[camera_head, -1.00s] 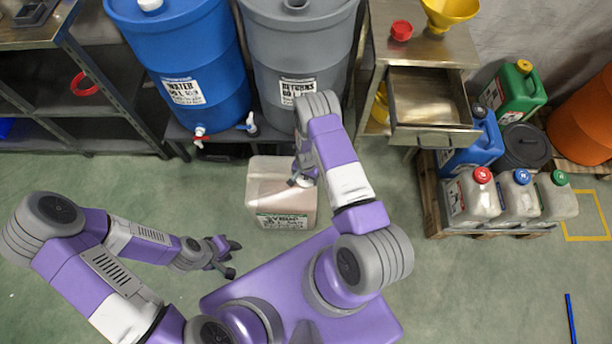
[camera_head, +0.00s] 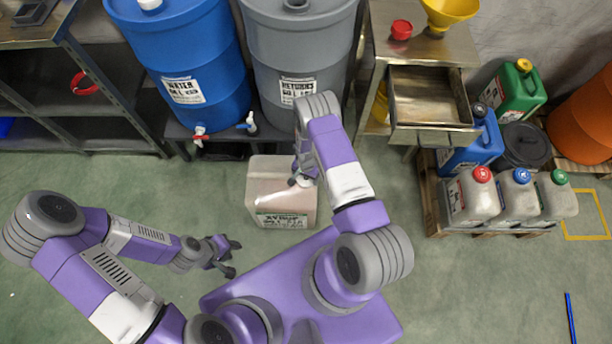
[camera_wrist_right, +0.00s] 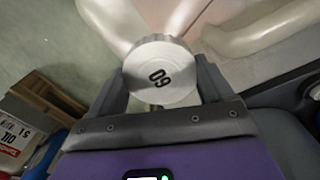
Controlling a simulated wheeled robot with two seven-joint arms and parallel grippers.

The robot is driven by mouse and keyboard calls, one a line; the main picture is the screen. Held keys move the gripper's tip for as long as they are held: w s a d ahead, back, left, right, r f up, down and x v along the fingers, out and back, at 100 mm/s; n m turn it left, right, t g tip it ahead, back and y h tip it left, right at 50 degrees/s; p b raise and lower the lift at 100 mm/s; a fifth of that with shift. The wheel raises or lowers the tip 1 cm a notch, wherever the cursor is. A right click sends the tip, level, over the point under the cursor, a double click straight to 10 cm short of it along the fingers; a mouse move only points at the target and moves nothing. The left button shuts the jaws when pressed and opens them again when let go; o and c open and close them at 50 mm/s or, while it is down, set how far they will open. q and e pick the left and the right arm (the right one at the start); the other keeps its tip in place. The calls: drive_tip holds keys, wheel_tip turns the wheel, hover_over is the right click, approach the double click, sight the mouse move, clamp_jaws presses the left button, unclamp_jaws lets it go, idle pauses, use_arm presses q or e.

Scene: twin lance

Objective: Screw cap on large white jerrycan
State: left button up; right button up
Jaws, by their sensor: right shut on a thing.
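The large white jerrycan (camera_head: 283,200), with a pinkish tint and a label low on its front, stands upright on the floor in front of the grey barrel. Its pale body and handle (camera_wrist_right: 265,32) also show in the right wrist view. My right gripper (camera_head: 302,178) is over the can's top right side. My left gripper (camera_head: 228,257) is open and empty, left of the can.
A blue barrel (camera_head: 190,60) and a grey barrel (camera_head: 298,50) stand behind. A steel cabinet with an open drawer (camera_head: 430,98) is to the right. Smaller jerrycans (camera_head: 470,200) stand on a pallet at far right.

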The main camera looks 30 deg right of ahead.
drive_tip(key=shift+f, duration=0.15)
drive_tip(key=o, duration=1.1)
drive_tip(key=shift+c, duration=0.2)
drive_tip(key=c, duration=1.1)
drive_tip(key=shift+o, duration=0.2)
drive_tip(key=m, duration=0.3)
drive_tip(key=shift+m, duration=0.4)
drive_tip(key=m, duration=0.5)
drive_tip(key=shift+m, duration=0.3)
drive_tip(key=m, duration=0.5)
drive_tip(key=shift+m, duration=0.4)
drive_tip(key=m, duration=0.2)
drive_tip(key=shift+s+f+m, duration=0.1)
drive_tip(key=shift+m, duration=0.3)
